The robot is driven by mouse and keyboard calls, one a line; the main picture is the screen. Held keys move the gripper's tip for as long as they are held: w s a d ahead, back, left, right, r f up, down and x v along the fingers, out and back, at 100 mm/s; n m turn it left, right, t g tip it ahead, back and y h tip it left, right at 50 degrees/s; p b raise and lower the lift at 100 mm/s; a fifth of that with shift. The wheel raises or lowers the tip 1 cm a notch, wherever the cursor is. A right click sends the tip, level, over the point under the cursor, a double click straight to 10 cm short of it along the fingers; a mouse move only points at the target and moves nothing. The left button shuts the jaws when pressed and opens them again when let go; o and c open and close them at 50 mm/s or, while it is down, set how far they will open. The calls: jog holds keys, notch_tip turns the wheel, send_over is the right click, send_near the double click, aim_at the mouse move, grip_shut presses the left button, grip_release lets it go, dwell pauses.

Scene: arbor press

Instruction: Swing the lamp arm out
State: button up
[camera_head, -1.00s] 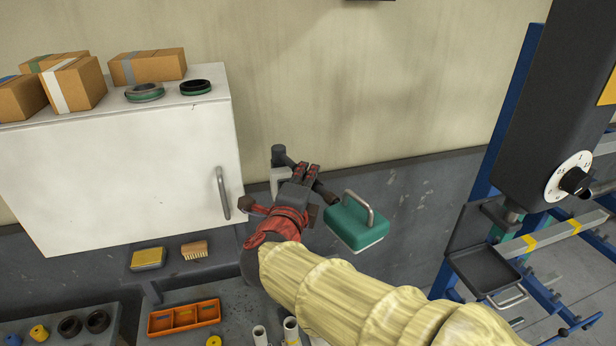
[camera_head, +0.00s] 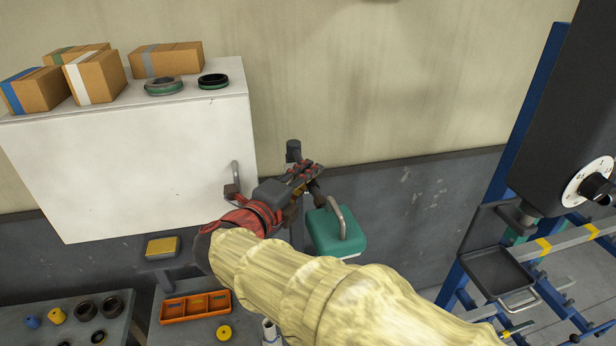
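The lamp has a green head (camera_head: 337,232) with a grey bar handle (camera_head: 343,218) on top. It hangs in front of the wall, right of the white cabinet. A dark upright pivot post (camera_head: 293,150) stands behind my gripper, and a short dark piece of the lamp arm (camera_head: 316,195) shows between my gripper and the lamp head. My gripper (camera_head: 306,172) is at the lamp arm, just left of the head, with its fingers pointing up and right. My wrist and hand hide most of the lamp arm. Whether the fingers are closed around it cannot be seen.
The white cabinet (camera_head: 130,160) with boxes and rings on top is close on the left; its handle (camera_head: 236,178) is near my wrist. An orange tray (camera_head: 195,307) is on the bench below. The blue-framed press (camera_head: 540,110) stands right. Wall space between is clear.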

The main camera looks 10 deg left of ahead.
jog(key=o, duration=0.3)
jog(key=shift+s, duration=0.1)
jog(key=v, duration=1.1)
jog(key=shift+s, duration=0.4)
